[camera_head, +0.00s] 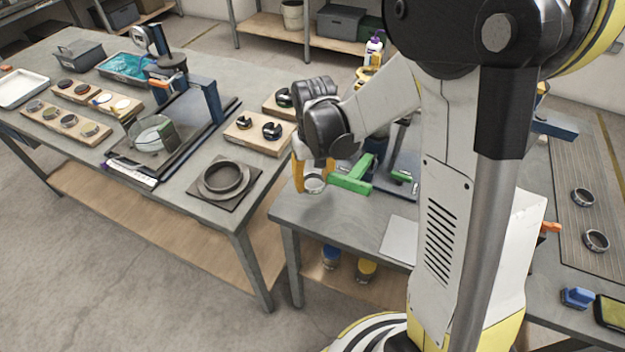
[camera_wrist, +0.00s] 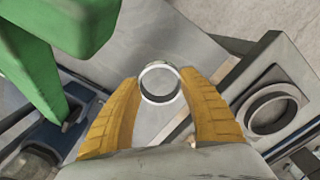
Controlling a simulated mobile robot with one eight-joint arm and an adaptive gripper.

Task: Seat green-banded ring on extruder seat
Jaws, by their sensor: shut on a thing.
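My gripper (camera_head: 313,178) has its orange fingers closed on a small silver-grey ring (camera_head: 314,188), above the near table's left end. In the wrist view, my gripper (camera_wrist: 161,78) pinches the ring (camera_wrist: 160,98) from both sides, with its hole facing the camera. I cannot make out a green band. A dark round seat on a square plate (camera_head: 224,195) lies on the left table; it appears at the right of the wrist view (camera_wrist: 270,128). I cannot tell whether this is the extruder seat. The ring is apart from it.
A green bracket (camera_head: 352,178) stands close beside my gripper and looms at upper left in the wrist view (camera_wrist: 28,60). Wooden boards with rings (camera_head: 258,136) lie on the left table. More rings (camera_head: 596,240) lie at right. A gap separates the tables.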

